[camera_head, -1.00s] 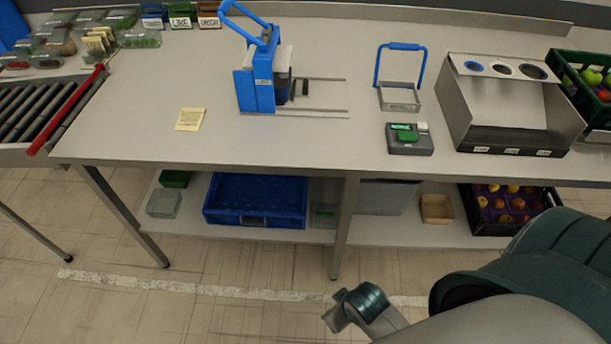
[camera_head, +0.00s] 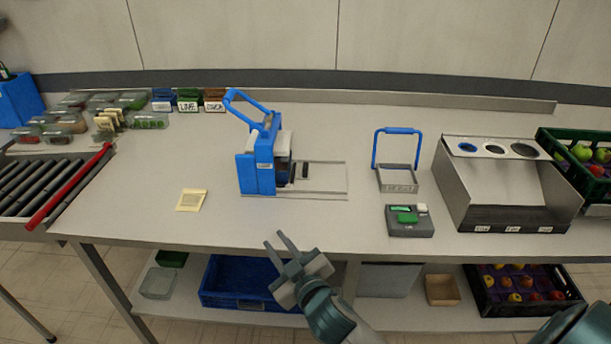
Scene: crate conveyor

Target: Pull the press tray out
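The blue press (camera_head: 258,165) stands on the table left of centre, its blue lever handle raised up to the left. Its tray is inside or under the press body and mostly hidden. Thin metal rails (camera_head: 325,163) reach out from the press to the right, with a small dark handle-like part (camera_head: 304,170) between them at the press opening. My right gripper (camera_head: 276,241) is open and empty near the table's front edge, in front of the press and apart from it. My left gripper is out of view.
A metal basket with blue handle (camera_head: 397,180), a scale-like device with green button (camera_head: 410,221) and a steel bin unit (camera_head: 500,185) stand to the right. A yellow note (camera_head: 191,200) lies left. The roller conveyor (camera_head: 40,187) is far left. Table around the rails is clear.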

